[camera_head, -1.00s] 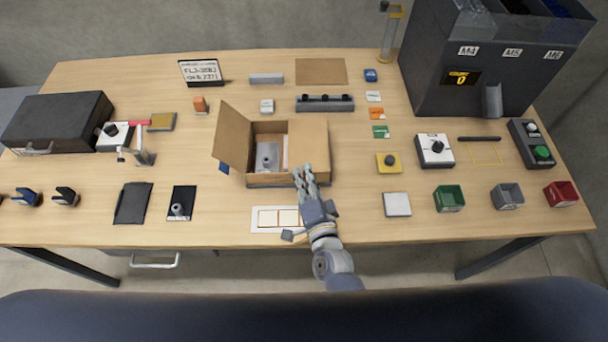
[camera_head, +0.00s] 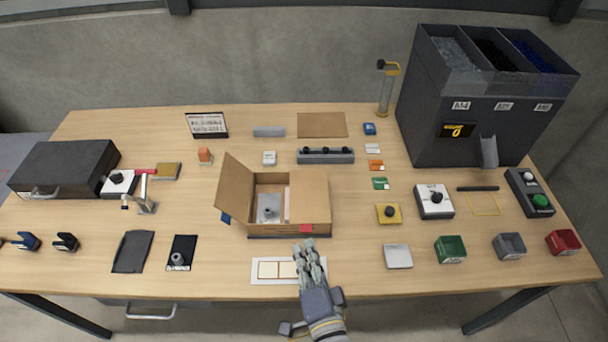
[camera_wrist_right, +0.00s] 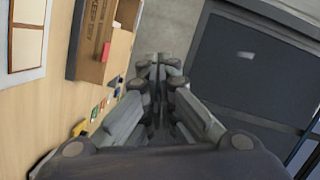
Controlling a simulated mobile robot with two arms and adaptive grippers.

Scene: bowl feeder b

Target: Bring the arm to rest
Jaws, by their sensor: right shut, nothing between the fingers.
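My right gripper (camera_head: 309,257) reaches in from the bottom of the head view, over the front edge of the table in front of the open cardboard box (camera_head: 315,208). Its fingers are shut with nothing between them. It is apart from the box and partly covers the white card with framed fields (camera_head: 262,270). In the right wrist view the closed fingers (camera_wrist_right: 158,68) point past the table towards a dark panel. My left gripper is in neither view.
The table (camera_head: 350,270) holds small green (camera_head: 450,249), grey (camera_head: 509,246) and red (camera_head: 562,242) bins at the front right. A dark feeder (camera_head: 440,130) stands at the back right. A black case (camera_head: 65,165) lies at the left.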

